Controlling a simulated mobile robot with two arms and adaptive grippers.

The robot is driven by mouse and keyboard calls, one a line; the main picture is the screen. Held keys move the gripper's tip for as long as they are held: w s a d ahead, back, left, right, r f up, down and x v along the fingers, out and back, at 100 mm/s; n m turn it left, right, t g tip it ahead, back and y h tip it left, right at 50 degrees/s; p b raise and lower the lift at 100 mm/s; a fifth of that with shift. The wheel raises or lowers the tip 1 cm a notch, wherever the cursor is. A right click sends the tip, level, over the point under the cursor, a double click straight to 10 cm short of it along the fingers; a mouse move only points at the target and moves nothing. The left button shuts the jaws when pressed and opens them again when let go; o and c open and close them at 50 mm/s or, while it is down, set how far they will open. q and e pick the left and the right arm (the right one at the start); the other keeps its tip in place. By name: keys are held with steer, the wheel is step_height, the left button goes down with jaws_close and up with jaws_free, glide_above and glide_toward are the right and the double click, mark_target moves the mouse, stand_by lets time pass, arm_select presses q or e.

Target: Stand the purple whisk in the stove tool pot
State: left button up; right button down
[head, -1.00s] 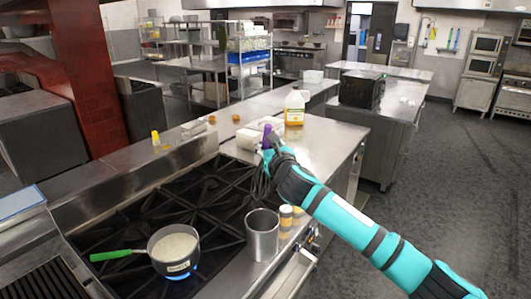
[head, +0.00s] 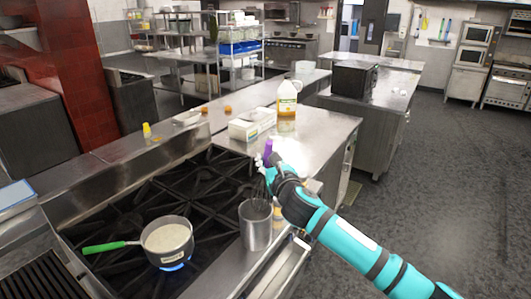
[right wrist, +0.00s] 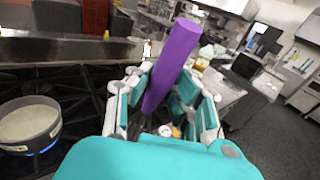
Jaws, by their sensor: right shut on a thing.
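The purple whisk's handle (head: 267,149) stands up out of my right gripper (head: 270,170), its dark wire end hanging downward. In the right wrist view the thick purple handle (right wrist: 174,62) is tilted and clasped between the fingers of my right gripper (right wrist: 160,102). The stove tool pot (head: 256,232) is a plain steel cylinder at the stove's front right edge. The wires are at the pot's mouth; how far they reach inside is hard to tell. My left gripper is not in view.
A saucepan (head: 167,250) with a green handle sits on a lit burner left of the pot. Spice jars, partly hidden by my arm, stand right of the pot. A white box (head: 251,124) and an oil jug (head: 287,103) stand on the counter behind.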

mark_target(264, 196)
steer(key=f, duration=0.1)
steer(key=f+b, duration=0.1)
steer(key=w+f+b, duration=0.1)
steer(key=f, duration=0.1)
steer(key=shift+a, duration=0.25)
steer(key=f+b, duration=0.2)
steer(key=f, duration=0.1)
steer(key=w+f+b, duration=0.1)
steer(key=f+b, duration=0.2)
steer(key=w+a+f+b, duration=0.1)
steer(key=f+b, duration=0.1)
steer(key=f, duration=0.1)
steer(key=shift+w+f+b, duration=0.15)
steer(key=shift+f+b, duration=0.05)
steer(key=shift+b, duration=0.2)
steer(key=c, duration=1.2)
jaws_free()
